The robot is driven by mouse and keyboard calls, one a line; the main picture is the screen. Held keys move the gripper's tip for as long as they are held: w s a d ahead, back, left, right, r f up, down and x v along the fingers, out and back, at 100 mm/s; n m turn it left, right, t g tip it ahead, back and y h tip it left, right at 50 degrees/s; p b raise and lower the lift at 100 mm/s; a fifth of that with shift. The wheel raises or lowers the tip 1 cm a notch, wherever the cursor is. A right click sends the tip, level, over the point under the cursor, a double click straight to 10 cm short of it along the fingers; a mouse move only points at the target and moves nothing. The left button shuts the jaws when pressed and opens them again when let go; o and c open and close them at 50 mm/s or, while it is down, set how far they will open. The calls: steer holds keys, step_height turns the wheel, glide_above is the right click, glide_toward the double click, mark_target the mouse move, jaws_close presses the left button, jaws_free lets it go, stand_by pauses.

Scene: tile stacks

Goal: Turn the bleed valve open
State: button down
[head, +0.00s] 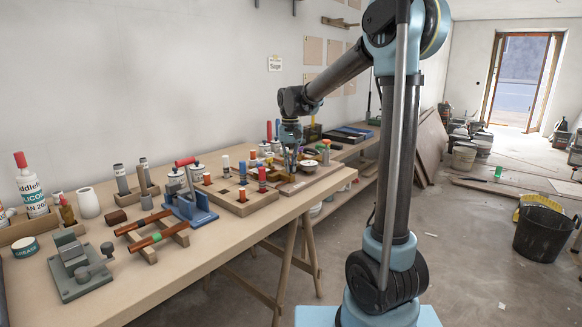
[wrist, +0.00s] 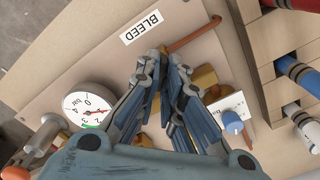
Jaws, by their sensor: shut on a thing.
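The bleed board (wrist: 75,65) is a pale wooden panel with a white BLEED label (wrist: 142,27) in the wrist view. My gripper (wrist: 163,52) points down at the board just beside the label. Its fingers are closed together at the tips, on the bleed valve, which the fingers mostly hide. Brass fittings (wrist: 205,77) and a copper pipe (wrist: 195,36) show around the fingers. A round pressure gauge (wrist: 88,103) lies to the left. In the head view my gripper (head: 291,172) is down over the same board (head: 312,183); the valve's angle cannot be told.
A blue knob (wrist: 232,122) on a white plate sits right of my fingers. A wooden rack (wrist: 262,75) with coloured cylinders stands farther right. The workbench (head: 215,245) holds a blue vise-like fixture (head: 190,208) and copper pipes (head: 150,225) nearer the camera.

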steer(key=n, duration=0.4)
steer(key=shift+n, duration=2.5)
steer(key=c, duration=1.7)
jaws_free()
step_height(320, 180, up, 12)
steer(key=shift+f, duration=0.1)
steer(key=shift+d, duration=0.1)
